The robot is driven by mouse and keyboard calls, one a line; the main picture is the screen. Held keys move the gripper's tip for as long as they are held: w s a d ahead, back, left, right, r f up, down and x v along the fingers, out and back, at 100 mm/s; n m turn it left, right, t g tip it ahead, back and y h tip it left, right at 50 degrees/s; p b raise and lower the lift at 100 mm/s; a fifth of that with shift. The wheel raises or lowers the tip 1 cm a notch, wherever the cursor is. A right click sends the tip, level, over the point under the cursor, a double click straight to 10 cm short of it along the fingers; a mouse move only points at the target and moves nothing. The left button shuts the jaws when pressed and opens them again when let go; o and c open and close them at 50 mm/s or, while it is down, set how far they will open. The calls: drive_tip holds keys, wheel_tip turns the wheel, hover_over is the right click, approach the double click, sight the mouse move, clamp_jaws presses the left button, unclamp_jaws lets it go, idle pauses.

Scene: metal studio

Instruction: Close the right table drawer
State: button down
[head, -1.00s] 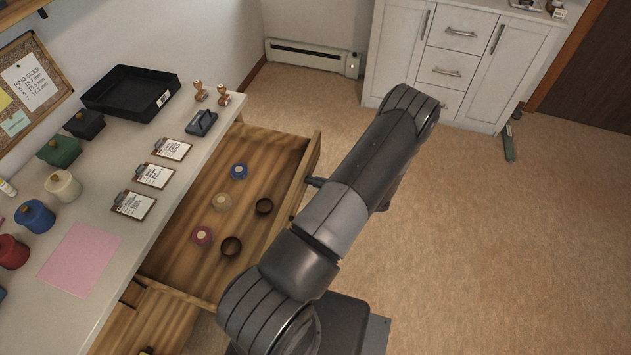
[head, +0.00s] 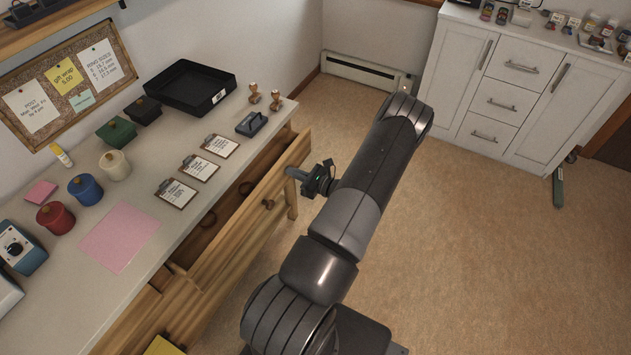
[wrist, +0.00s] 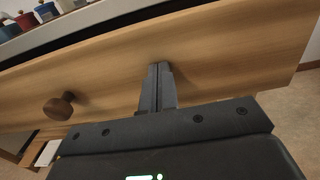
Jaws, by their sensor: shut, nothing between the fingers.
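The right table drawer (head: 240,217) is wooden and stands partly open, with a narrow strip of its inside showing below the white tabletop edge. Dark round rims show in that strip; the rest of its contents is hidden under the tabletop. Its round brown knob (head: 267,203) also shows at the left in the wrist view (wrist: 60,105). My gripper (head: 298,174) is at the far half of the drawer front, beyond the knob. In the wrist view its fingers (wrist: 158,68) are shut together, empty, and appear to touch the front panel (wrist: 215,50).
The tabletop (head: 150,228) holds clipboards (head: 198,168), a black tray (head: 190,87) and several lidded pots. Another drawer at the lower left is open, with a yellow thing (head: 163,346) in it. White cabinets (head: 500,85) stand at the back right. The floor (head: 460,250) right of my arm is clear.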

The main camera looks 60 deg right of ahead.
drive_tip(key=w, duration=0.9)
drive_tip(key=shift+w, duration=0.4)
drive_tip(key=shift+w+r, duration=0.1)
drive_tip(key=shift+w, duration=0.3)
drive_tip(key=s, duration=1.5)
